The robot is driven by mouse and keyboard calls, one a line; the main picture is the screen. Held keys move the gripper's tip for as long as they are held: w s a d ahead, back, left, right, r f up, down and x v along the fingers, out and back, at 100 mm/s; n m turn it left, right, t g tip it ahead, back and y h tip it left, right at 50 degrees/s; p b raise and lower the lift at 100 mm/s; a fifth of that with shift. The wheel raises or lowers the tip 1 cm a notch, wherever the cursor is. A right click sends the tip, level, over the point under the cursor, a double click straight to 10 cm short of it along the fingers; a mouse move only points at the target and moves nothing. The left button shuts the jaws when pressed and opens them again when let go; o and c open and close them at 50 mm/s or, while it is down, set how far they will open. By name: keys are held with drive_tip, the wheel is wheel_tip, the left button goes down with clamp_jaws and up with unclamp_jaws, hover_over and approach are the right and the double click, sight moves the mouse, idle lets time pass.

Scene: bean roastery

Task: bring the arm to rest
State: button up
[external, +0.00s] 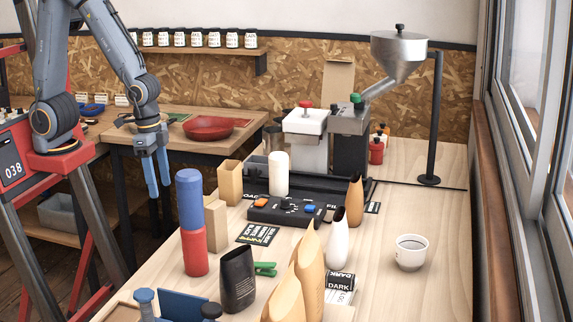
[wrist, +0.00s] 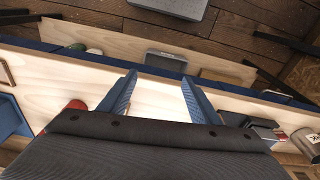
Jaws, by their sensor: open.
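My gripper (external: 159,188) hangs from the arm at the left of the external view, its two blue fingers pointing down. It is near the front edge of the back table and left of the long bench. My arm is bent, with the upper links raised above the red base.
A blue and red cylinder (external: 190,220) stands on the bench (external: 385,285) right of my gripper, near a cardboard box (external: 230,182). A red bowl (external: 208,127) sits on the back table. Bags and a white cup (external: 410,252) stand farther right. Air around the fingers looks clear.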

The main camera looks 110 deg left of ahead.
drive_tip(key=shift+s+d+f+m, duration=0.2)
drive_tip(key=shift+s+d+m, duration=0.15)
drive_tip(key=shift+s+m, duration=0.2)
